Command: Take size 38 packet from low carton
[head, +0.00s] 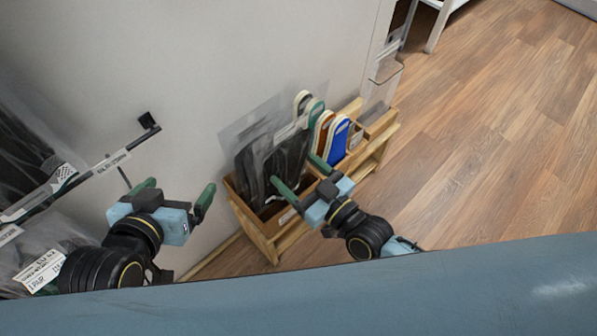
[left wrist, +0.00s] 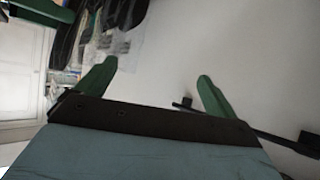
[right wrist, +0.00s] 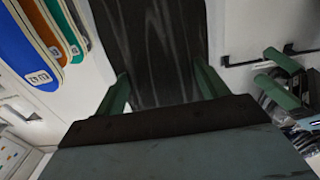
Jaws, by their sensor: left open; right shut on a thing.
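A dark insole packet in clear plastic (head: 287,158) stands upright at the low wooden carton (head: 262,238) against the wall. My right gripper (head: 296,170) is shut on this packet, one green finger at each side. The right wrist view shows the dark packet (right wrist: 152,45) between the fingers. I cannot read a size on it, and its lower edge is hidden, so I cannot tell whether it is clear of the carton. My left gripper (head: 178,188) is open and empty, left of the carton and in front of the wall.
Orange and blue insoles (head: 338,140) stand in the wooden rack's right compartments. A wall rail with a label (head: 112,161) and hanging dark packets (head: 25,150) are at the left. A blue surface (head: 400,295) crosses the front. The wooden floor (head: 500,150) at right is clear.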

